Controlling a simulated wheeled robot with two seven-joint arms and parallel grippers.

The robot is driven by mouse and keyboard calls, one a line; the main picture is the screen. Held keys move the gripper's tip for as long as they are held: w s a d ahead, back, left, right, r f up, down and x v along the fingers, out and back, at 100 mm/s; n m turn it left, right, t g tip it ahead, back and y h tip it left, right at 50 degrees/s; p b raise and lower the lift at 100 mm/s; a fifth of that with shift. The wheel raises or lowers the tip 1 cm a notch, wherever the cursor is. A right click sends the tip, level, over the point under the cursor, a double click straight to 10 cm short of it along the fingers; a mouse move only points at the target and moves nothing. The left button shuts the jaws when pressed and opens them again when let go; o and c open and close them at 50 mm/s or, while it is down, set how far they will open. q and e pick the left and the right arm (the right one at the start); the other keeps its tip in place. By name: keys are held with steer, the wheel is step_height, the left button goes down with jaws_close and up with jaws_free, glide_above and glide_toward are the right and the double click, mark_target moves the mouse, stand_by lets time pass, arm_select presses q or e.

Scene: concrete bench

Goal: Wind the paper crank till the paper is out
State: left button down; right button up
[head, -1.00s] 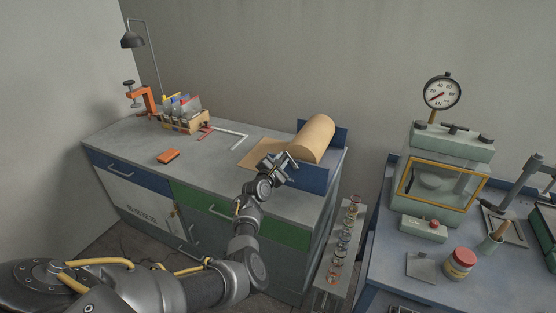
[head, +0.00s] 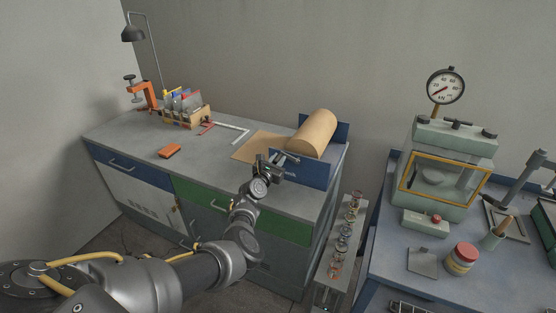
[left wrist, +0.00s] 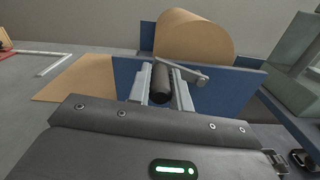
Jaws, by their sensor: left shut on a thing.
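The brown paper roll (head: 312,132) sits in a blue dispenser (head: 315,174) at the right end of the concrete bench. A sheet of brown paper (head: 259,146) lies flat on the bench to the left of the dispenser. In the left wrist view the crank's dark handle (left wrist: 162,84) stands between my fingers, and its grey arm (left wrist: 187,72) runs right along the blue side plate. My left gripper (head: 279,162) is shut on the crank handle; it also fills the lower left wrist view (left wrist: 160,92). My right gripper is not in view.
An orange block (head: 169,151), a metal square (head: 235,131) and a wooden holder (head: 186,117) are on the bench. An orange clamp (head: 146,92) is at its far left. A narrow rack (head: 338,243) and a blue table with a press (head: 444,170) stand to the right.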

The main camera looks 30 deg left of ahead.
arm_select(q)
steer(key=shift+f, duration=0.1)
stand_by(0.3)
steer(key=c, duration=1.3)
jaws_free()
steer(key=shift+s, duration=0.65)
steer(key=s, duration=0.3)
steer(key=s+p, duration=0.1)
steer(key=s, duration=0.5)
steer(key=shift+s+d, duration=0.25)
